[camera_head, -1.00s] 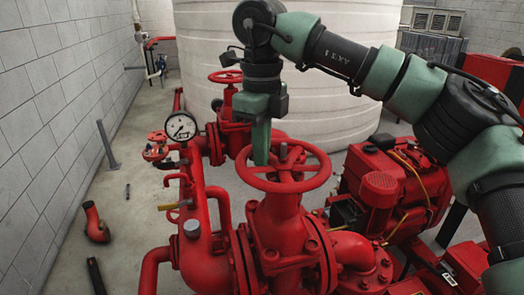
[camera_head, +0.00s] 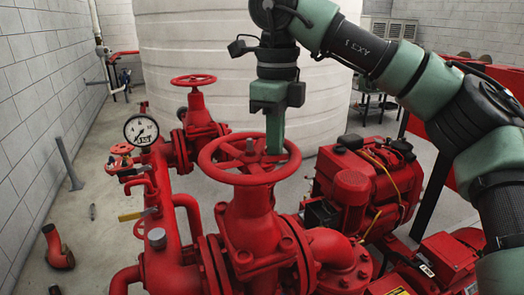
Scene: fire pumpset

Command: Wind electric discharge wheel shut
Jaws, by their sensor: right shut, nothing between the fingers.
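A large red handwheel (camera_head: 222,173) sits level on top of a red valve (camera_head: 250,215) in the middle of the head view. A thin stem sticks up from its hub. My right gripper (camera_head: 275,145) comes down from above, with its green fingers shut and pointing down at the far right part of the wheel. The fingertips overlap the wheel's opening between hub and rim. I cannot tell whether they touch the rim or a spoke. A smaller red handwheel (camera_head: 193,80) stands on another valve farther back. My left gripper is not in view.
A pressure gauge (camera_head: 141,131) and a small red valve wheel (camera_head: 121,160) stand left of the large wheel. A red engine (camera_head: 365,185) is to the right. A white ribbed tank (camera_head: 200,40) fills the back. A loose red elbow pipe (camera_head: 57,247) lies on the floor at left.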

